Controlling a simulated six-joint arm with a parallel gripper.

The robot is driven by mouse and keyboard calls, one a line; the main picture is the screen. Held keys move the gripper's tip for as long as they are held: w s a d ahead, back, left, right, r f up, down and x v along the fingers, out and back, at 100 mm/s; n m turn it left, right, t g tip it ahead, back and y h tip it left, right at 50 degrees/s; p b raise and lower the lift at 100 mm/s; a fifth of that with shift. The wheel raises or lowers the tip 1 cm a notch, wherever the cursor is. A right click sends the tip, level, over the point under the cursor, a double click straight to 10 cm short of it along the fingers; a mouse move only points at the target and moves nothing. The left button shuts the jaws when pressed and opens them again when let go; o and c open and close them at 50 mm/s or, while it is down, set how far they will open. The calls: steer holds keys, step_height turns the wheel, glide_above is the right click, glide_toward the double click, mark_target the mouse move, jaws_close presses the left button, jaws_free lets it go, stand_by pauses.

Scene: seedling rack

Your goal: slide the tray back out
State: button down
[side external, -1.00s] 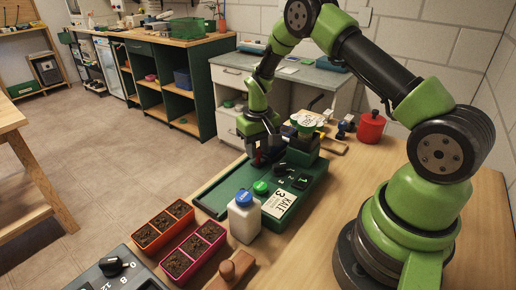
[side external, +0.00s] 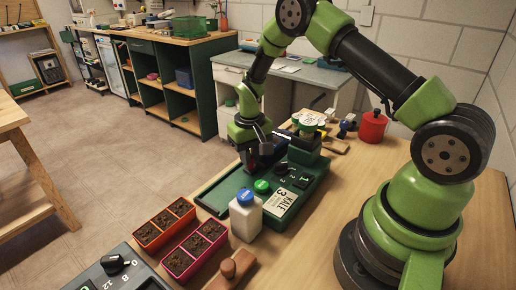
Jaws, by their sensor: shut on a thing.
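The green tray unit (side external: 217,200) lies lengthwise on the wooden bench. Its left part is a flat, bare bed, and its right part carries dark knobs, a green button and a white "KALE 3" label (side external: 281,204). My gripper (side external: 253,168) points down over the far side of the unit, near where the flat bed meets the raised part. It is shut on a part of the tray. The fingers are small and dark here, and their exact contact is hard to see. A dark red patch shows beside them.
A white bottle with a blue cap (side external: 245,216) stands close in front of the unit. Orange (side external: 152,240) and pink (side external: 181,268) soil-filled planters, a wooden block (side external: 230,271) and a dial box (side external: 92,283) sit nearer. A red pot (side external: 371,127) stands behind. The floor left of the bench is open.

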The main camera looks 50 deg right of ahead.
steer(key=a, duration=1.4)
steer(key=c, duration=1.2)
jaws_free()
steer(key=shift+c, duration=0.2)
steer(key=shift+d, duration=0.1)
step_height(320, 180, up, 10)
steer(key=shift+r, duration=0.1)
